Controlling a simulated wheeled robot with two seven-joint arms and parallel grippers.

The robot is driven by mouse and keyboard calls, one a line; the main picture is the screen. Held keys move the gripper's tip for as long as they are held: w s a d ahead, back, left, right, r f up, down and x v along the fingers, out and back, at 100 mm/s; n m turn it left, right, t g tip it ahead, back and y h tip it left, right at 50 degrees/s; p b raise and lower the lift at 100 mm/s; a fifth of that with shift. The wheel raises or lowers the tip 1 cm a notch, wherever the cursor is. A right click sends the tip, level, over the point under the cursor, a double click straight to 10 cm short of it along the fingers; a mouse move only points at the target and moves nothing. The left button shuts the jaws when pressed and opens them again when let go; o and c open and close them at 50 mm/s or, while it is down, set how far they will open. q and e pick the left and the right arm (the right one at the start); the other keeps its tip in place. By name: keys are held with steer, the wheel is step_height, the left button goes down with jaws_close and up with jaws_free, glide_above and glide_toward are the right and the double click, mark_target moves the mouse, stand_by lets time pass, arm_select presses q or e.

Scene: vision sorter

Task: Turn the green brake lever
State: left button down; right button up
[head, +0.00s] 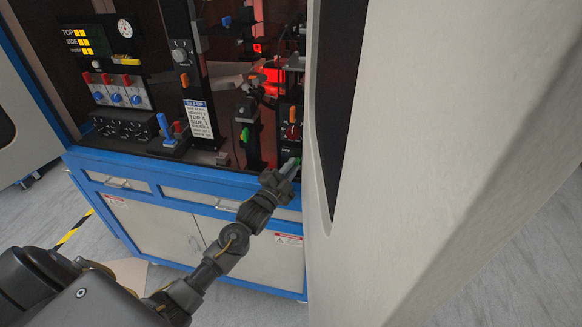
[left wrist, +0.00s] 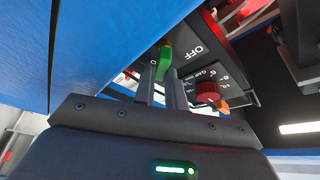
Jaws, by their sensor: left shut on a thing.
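The green brake lever (left wrist: 165,62) shows between the two fingers of my left gripper (left wrist: 163,88) in the left wrist view, beside a dark panel marked OFF. In the head view my left gripper (head: 291,167) reaches to the front edge of the machine, and a small bit of green (head: 298,161) shows at its tips. The gripper is shut on the lever. The fingers hide the lower part of the lever. My right gripper is not in view.
A red knob (left wrist: 207,90) with a numbered dial sits close right of the fingers. Another green handle (head: 244,135) stands on a black post to the left. The blue cabinet edge (head: 180,172) runs below, and a large pale door (head: 420,150) stands close on the right.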

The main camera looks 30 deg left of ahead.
arm_select(q)
steer(key=m+g+p, duration=0.1)
steer(key=m+p, duration=0.1)
steer(key=m, duration=0.2)
steer(key=shift+h, duration=0.4)
steer(key=shift+f+m+g+p, duration=0.3)
steer(key=shift+m+g+p, duration=0.45)
steer(key=shift+m, duration=0.45)
steer(key=c, duration=1.4)
jaws_free()
steer(key=shift+c, duration=0.2)
steer(key=s+a+b, duration=0.1)
steer(key=s+b, duration=0.2)
steer(key=s, duration=0.7)
steer(key=shift+s+a, duration=0.2)
steer(key=shift+s, duration=0.1)
